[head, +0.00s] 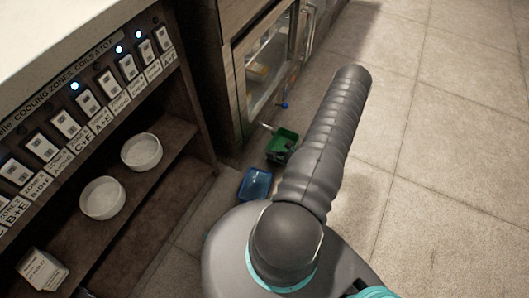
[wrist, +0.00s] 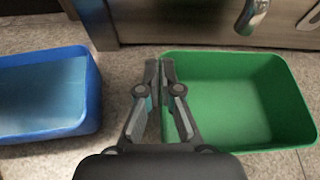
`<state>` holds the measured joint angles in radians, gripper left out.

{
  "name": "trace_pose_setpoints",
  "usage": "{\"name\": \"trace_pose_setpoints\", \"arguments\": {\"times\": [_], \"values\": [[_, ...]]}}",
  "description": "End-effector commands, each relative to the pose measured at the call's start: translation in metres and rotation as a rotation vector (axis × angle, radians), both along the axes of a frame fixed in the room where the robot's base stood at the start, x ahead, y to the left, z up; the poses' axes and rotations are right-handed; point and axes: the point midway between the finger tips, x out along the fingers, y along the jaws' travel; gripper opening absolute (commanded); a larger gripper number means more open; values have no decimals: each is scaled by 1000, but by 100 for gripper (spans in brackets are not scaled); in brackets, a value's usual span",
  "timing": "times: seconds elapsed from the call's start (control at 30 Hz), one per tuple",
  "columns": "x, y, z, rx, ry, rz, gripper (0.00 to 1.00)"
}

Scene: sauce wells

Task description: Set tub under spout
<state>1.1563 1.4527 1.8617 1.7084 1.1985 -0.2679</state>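A green open tub (wrist: 240,143) fills the right of the wrist view; it also shows in the head view (head: 283,146), partly hidden by my arm. My gripper (wrist: 160,70) is at its left wall, one finger on each side, nearly closed with the wall between them. A blue tub (wrist: 95,92) stands apart on the left; it shows in the head view (head: 256,184) nearer me. A metal spout (wrist: 254,14) sticks out from the cabinet front beyond the green tub; a small silver piece (head: 267,127) shows there in the head view. My fingers are hidden in the head view.
A dark cabinet with a glass door (head: 270,65) stands behind the tubs. A blue knob (head: 284,105) sits by its base. On the left, a shelf unit (head: 170,140) holds two white round containers (head: 142,151) and a labelled box (head: 43,270). The tiled floor on the right is clear.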

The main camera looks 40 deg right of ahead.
Motion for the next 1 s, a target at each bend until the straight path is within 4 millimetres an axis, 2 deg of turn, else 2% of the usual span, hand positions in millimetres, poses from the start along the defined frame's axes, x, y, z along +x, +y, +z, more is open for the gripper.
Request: {"name": "trace_pose_setpoints", "arguments": {"times": [0.17,0.4,0.5,0.87,1.0], "values": [[9,3,0,0,-1,1,0],[41,16,0,0,-1,5,0],[37,14,-12,1,0,-2,0],[37,14,-16,0,0,0,0],[37,14,-15,0,0,0,31]]}}
